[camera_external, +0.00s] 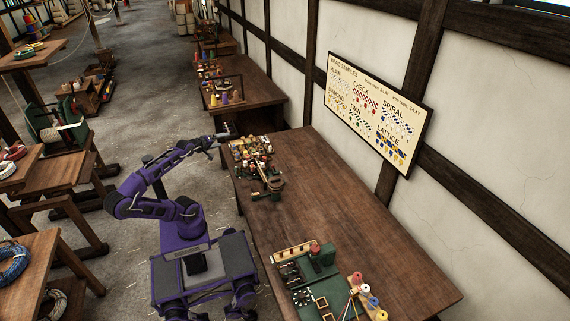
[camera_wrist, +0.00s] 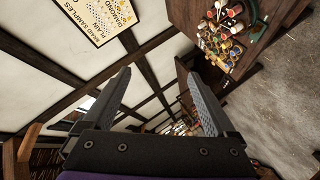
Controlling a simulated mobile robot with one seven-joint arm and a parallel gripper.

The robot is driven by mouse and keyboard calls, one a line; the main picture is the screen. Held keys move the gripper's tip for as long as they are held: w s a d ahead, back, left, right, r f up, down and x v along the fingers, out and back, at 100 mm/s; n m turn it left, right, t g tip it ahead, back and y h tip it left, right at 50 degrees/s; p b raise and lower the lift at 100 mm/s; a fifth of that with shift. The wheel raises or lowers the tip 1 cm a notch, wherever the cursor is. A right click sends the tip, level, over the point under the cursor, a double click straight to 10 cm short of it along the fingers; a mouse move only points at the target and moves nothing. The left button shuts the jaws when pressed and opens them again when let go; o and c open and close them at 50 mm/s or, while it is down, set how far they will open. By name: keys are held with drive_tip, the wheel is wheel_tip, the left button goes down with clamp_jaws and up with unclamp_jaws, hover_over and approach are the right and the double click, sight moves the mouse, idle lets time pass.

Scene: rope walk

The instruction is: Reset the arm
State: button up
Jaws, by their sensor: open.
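My purple arm reaches from its wheeled base toward the far end of the long wooden table (camera_external: 310,207). My gripper (camera_external: 224,138) is in the air near the table's far left corner, close to a cluster of spools (camera_external: 250,150). In the wrist view my gripper (camera_wrist: 160,90) shows two grey fingers set wide apart with nothing between them. The spools also show in the wrist view (camera_wrist: 220,43), to the right of the fingers, apart from them.
A sample board (camera_external: 377,110) hangs on the right wall. A green winding device (camera_external: 268,187) stands beside the spools. The table's middle is clear. Side benches (camera_external: 62,150) stand left.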

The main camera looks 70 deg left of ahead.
drive_tip(key=d+f+m+g+h, duration=0.5)
drive_tip(key=d+f+m+h, duration=0.3)
drive_tip(key=d+f+m, duration=0.8)
drive_tip(key=d+m, duration=0.2)
drive_tip(key=shift+s+d+m+g, duration=0.3)
drive_tip(key=shift+d+g, duration=0.05)
drive_tip(key=shift+g, duration=0.05)
wheel_tip(320, 180, down, 9)
drive_tip(key=b, duration=0.9)
